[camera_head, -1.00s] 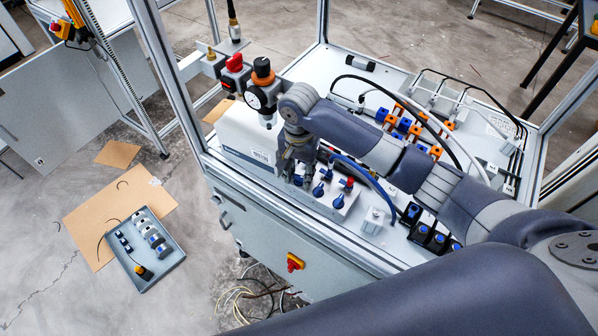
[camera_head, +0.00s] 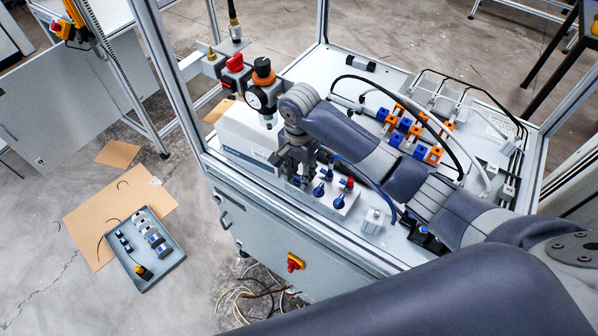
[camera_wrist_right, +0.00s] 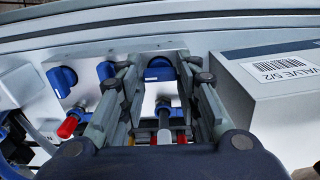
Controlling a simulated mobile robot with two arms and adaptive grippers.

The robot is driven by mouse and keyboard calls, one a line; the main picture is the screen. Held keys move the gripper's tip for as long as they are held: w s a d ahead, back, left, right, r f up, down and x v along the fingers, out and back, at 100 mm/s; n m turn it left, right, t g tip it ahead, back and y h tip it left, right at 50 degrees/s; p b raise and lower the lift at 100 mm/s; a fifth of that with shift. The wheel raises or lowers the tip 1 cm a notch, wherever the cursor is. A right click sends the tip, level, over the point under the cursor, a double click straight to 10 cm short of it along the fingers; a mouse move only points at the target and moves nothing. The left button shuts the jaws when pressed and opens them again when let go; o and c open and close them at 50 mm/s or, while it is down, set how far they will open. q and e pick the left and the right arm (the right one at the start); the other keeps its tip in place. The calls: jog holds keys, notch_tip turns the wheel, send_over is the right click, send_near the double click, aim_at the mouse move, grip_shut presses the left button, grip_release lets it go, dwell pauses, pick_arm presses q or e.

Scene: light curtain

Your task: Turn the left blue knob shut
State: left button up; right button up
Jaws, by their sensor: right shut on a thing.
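A pale valve block (camera_head: 345,208) on the machine deck carries a row of blue knobs. The middle knob (camera_head: 318,190) and the right knob (camera_head: 339,202) are in clear view. The left blue knob (camera_head: 298,181) is mostly hidden by my right gripper (camera_head: 291,174), which points down at it. In the right wrist view the left knob (camera_wrist_right: 160,68) sits between the fingers of my right gripper (camera_wrist_right: 162,76), which is shut on it. The other blue knobs (camera_wrist_right: 62,80) lie to the left there, one partly behind a finger. My left gripper is out of view.
A white box labelled VALVE 5/2 (camera_wrist_right: 275,75) stands close beside the gripper. A pressure regulator (camera_head: 263,92) rises behind the wrist. A blue hose (camera_head: 370,178) and black cables pass near the arm. A frame post (camera_head: 170,75) stands at left.

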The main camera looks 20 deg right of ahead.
jog(key=o, duration=0.8)
jog(key=shift+w+d+r, duration=0.1)
jog(key=shift+w+r, duration=0.1)
jog(key=shift+f, duration=0.1)
jog(key=shift+s, duration=0.1)
notch_tip(320, 180, up, 12)
